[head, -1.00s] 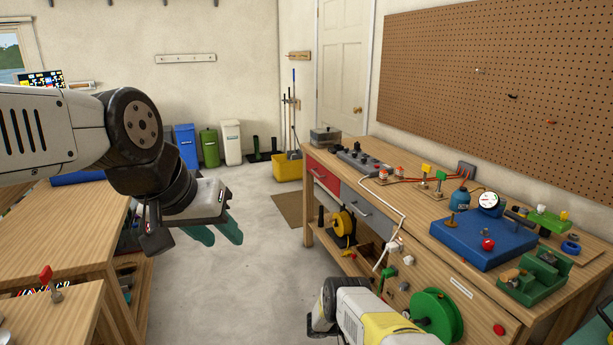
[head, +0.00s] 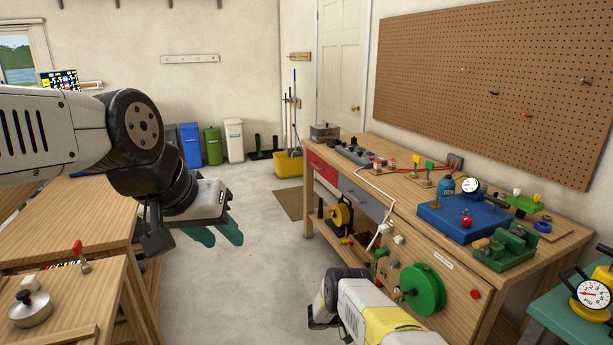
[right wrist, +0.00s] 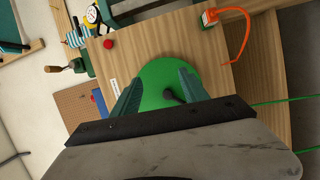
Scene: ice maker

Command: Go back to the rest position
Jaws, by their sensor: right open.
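My left gripper (head: 212,236) hangs at left centre in the head view, over the floor between the benches. Its two green fingers lie close together from this angle, so I cannot tell whether they are apart. My right arm shows at the bottom centre of the head view, but its fingers are hidden there. In the right wrist view my right gripper (right wrist: 158,82) is open, with its two green fingers apart and nothing between them. Behind the fingers is the green reel (right wrist: 158,84) on the bench front, which also shows in the head view (head: 424,290).
A wooden workbench (head: 400,190) on the right carries a blue box (head: 465,218) and a green vise-like device (head: 507,248). Another bench (head: 60,222) stands at left, with a lidded pot (head: 30,308) nearer. The grey floor (head: 245,262) between them is clear.

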